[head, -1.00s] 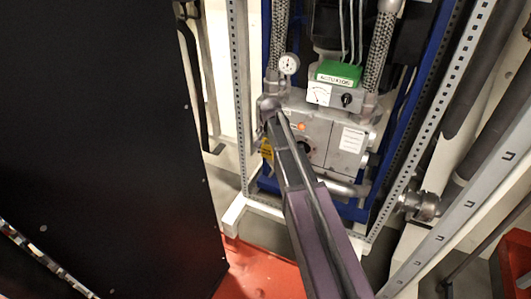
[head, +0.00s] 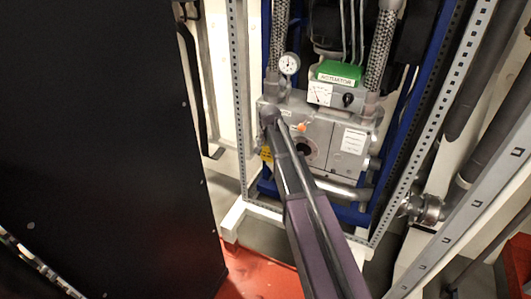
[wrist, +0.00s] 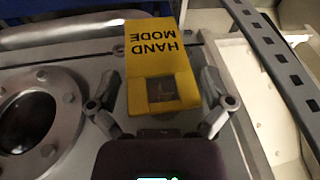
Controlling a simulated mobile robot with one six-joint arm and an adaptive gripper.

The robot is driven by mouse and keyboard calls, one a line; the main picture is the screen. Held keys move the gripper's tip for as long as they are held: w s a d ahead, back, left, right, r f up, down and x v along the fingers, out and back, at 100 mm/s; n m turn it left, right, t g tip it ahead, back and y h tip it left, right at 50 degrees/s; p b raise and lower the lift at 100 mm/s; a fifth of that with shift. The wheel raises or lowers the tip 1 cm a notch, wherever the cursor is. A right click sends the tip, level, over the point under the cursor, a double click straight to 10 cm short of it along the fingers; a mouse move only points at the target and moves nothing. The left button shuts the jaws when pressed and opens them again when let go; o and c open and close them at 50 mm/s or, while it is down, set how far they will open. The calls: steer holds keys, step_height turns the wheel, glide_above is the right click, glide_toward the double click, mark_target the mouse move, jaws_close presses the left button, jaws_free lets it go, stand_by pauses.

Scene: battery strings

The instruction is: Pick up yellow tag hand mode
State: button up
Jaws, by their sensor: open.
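The yellow tag (wrist: 152,48) reads "HAND MODE" and appears upside down in the wrist view, against the grey metal housing. A square dark window or recess shows in its lower part. My gripper (wrist: 160,98) is open, with one finger on each side of the tag's lower part; I cannot tell whether either finger touches it. In the head view only a small yellow part of the tag (head: 266,154) shows at the left edge of the housing, beside my arm. The gripper's fingers are hidden in the head view.
The grey actuator housing (head: 343,150) carries a green label (head: 340,73), a gauge (head: 289,64) and a black knob (head: 347,100). A round bolted flange (wrist: 35,118) is left of the tag. A perforated rail (wrist: 275,60) runs at right. A black panel (head: 100,140) fills the left side.

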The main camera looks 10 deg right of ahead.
steer(key=c, duration=0.7)
steer(key=shift+c, duration=0.2)
steer(key=shift+r, duration=0.2)
steer(key=shift+r+p, duration=0.7)
steer(key=shift+p, duration=0.2)
steer(key=s+a, duration=0.3)
steer(key=s, duration=0.2)
steer(key=s+a, duration=0.7)
steer(key=s, duration=0.2)
steer(key=shift+s+a+f, duration=0.15)
steer(key=shift+s+a, duration=0.15)
step_height(320, 180, up, 25)
steer(key=p, duration=2.4)
steer(key=shift+f, duration=0.1)
